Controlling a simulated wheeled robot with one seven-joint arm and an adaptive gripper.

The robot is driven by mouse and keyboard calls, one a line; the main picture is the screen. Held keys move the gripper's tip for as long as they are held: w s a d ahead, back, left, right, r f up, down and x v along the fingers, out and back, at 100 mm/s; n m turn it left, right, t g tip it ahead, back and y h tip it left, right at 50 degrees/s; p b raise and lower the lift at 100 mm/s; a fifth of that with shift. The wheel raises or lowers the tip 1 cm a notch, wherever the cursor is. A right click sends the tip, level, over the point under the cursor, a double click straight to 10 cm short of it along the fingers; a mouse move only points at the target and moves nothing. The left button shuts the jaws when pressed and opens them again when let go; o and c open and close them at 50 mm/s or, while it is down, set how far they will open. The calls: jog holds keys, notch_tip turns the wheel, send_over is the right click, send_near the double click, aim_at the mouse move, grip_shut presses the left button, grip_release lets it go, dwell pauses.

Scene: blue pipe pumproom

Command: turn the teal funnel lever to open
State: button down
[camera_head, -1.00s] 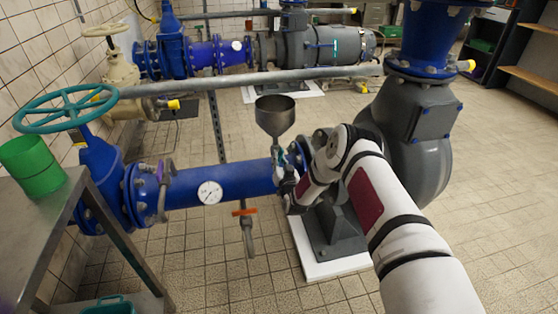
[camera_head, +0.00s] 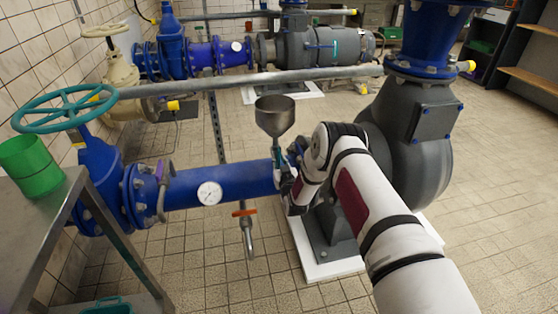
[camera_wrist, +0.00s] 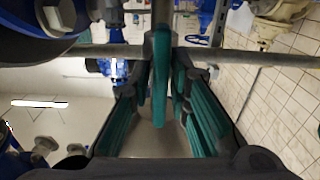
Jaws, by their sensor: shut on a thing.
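The grey metal funnel (camera_head: 275,117) stands upright on the blue pipe (camera_head: 222,185), in the middle of the head view. The teal lever (camera_wrist: 160,75) shows upright in the wrist view, between the teal-padded fingers of my gripper (camera_wrist: 163,88). My gripper is shut on the lever. In the head view my gripper (camera_head: 284,176) is just below the funnel, at the right end of the blue pipe. There my wrist and fingers hide most of the lever, and its exact angle cannot be told.
A pressure gauge (camera_head: 209,193) and an orange-handled tap (camera_head: 245,212) sit left of my gripper. The large grey pump (camera_head: 412,140) is close on the right. A teal handwheel (camera_head: 66,107) and a steel table (camera_head: 40,225) stand at left. The right floor is clear.

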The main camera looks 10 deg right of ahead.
jog(key=c, duration=1.7)
grip_release()
jog(key=s, duration=1.2)
